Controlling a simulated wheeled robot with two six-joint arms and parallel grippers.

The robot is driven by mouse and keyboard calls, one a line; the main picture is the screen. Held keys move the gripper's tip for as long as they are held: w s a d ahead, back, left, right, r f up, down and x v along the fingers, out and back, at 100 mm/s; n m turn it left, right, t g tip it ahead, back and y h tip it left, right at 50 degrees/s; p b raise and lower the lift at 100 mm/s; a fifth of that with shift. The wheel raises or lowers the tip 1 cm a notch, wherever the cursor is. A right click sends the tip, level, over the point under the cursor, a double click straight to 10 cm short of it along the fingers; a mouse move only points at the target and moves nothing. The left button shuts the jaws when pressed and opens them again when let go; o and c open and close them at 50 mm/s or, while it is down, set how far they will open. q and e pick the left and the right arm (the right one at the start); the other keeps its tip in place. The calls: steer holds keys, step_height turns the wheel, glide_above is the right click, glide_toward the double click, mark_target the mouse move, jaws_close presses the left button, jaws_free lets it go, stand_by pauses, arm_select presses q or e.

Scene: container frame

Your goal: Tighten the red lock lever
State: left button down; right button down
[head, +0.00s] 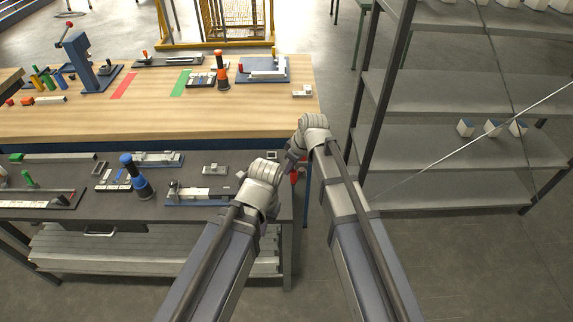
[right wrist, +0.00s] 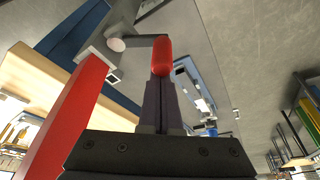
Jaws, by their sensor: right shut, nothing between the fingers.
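The lever's red grip (right wrist: 162,57) stands at the tips of my right gripper in the right wrist view. A grey arm joins it to a round pivot (right wrist: 116,44) on a grey bracket. My right gripper (right wrist: 161,82) is shut with nothing between its fingers; its tips overlap the grip's lower end in the picture, and I cannot tell whether they touch. In the head view the right gripper (head: 297,155) is by the right end of the dark bench, mostly behind its wrist. My left arm ends beside it; the left gripper's fingers (head: 268,162) are hidden behind the wrist.
A long red bar (right wrist: 70,120) stands left of the fingers. The dark bench (head: 100,165) holds several fixtures, and the wooden table (head: 140,115) behind it holds more. A metal shelf rack (head: 460,95) stands to the right. Floor shows between table and rack.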

steer(key=d+n, duration=0.1)
steer(key=n, duration=0.1)
steer(key=s+d+n+g, duration=0.1)
steer(key=n, duration=0.1)
steer(key=shift+s+y, duration=0.1)
steer(key=shift+y, duration=0.2)
steer(key=shift+s+d, duration=0.15)
steer(key=shift+d, duration=0.1)
stand_by(0.4)
steer(key=shift+a, duration=0.1)
